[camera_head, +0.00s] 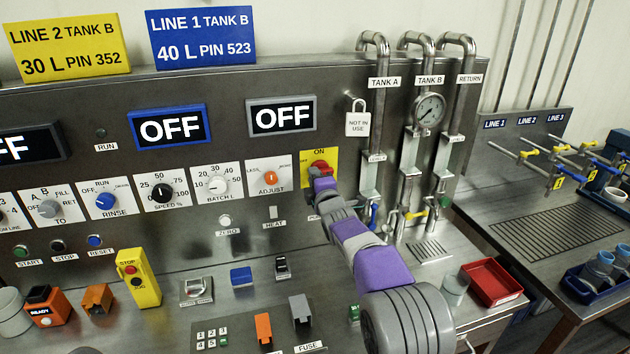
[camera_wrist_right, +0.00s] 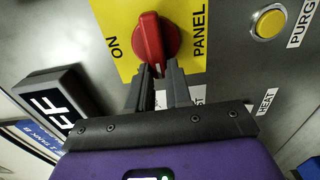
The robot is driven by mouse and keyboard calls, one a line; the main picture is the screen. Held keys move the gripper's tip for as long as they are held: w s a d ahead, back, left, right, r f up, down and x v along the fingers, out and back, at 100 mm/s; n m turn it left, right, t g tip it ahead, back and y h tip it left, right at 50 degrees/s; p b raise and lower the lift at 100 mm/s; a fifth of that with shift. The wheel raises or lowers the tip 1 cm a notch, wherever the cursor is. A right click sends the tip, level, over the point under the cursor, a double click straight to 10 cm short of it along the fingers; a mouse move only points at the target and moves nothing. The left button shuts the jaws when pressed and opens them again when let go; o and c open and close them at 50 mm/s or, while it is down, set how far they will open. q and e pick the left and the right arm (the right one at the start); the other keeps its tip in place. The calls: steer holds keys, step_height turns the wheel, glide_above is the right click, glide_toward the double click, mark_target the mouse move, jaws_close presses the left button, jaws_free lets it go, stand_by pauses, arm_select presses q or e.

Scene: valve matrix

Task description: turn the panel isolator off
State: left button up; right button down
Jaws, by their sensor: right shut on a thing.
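The panel isolator is a red rotary knob (camera_head: 319,166) on a yellow plate (camera_head: 306,155) marked ON at its top. In the right wrist view the red knob (camera_wrist_right: 150,40) has its bar running up and down, across the direction of the word ON at left. My right gripper (camera_wrist_right: 158,72) is shut on the lower end of that bar, a dark finger on either side. The fingers hide the plate's lower edge there. In the head view my right gripper (camera_head: 318,180) reaches the knob from below. My left gripper is not in view.
Left of the isolator is the orange ADJUST dial (camera_head: 269,178). A NOT IN USE padlock (camera_head: 357,122) and pipes stand to the right. A yellow button (camera_wrist_right: 269,23) shows near the knob. A red tray (camera_head: 491,283) lies at right.

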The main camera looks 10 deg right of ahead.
stand_by(0.3)
steer(key=c, duration=1)
jaws_free()
steer(key=shift+c, duration=0.2)
steer(key=s, duration=0.7)
steer(key=shift+s+d+b, duration=0.15)
steer(key=shift+s+b, duration=0.15)
